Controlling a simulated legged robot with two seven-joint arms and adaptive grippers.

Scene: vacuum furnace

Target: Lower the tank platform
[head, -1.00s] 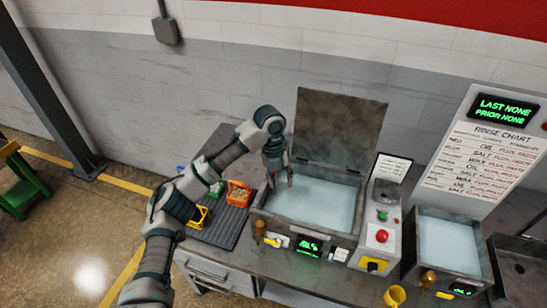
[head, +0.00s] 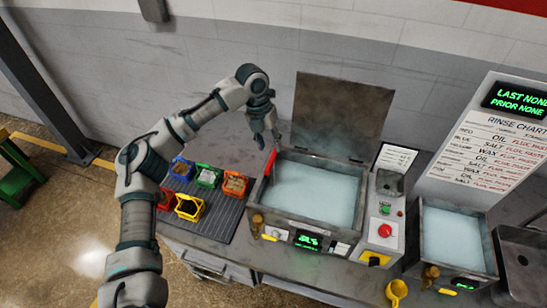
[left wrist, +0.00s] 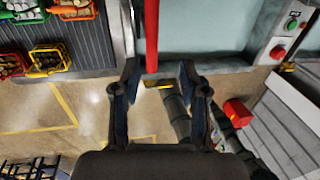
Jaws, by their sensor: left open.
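The large tank (head: 310,192) holds pale liquid and has its lid (head: 340,115) raised behind it. A red lever (head: 269,164) stands at the tank's left side; it also shows as a red bar in the left wrist view (left wrist: 151,35). My left gripper (head: 270,142) is just above the top of this lever in the head view. In the left wrist view my left gripper (left wrist: 158,73) is open, with the bar's end between its fingertips. I cannot tell whether either finger touches it. The platform inside the tank cannot be made out. My right gripper is out of view.
Several coloured baskets, including a yellow one (head: 189,207), sit on a ribbed dark mat (head: 222,222) left of the tank. A control box with a red button (head: 384,230) stands right of it. A smaller tank (head: 446,235) and a rinse chart (head: 484,150) are farther right.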

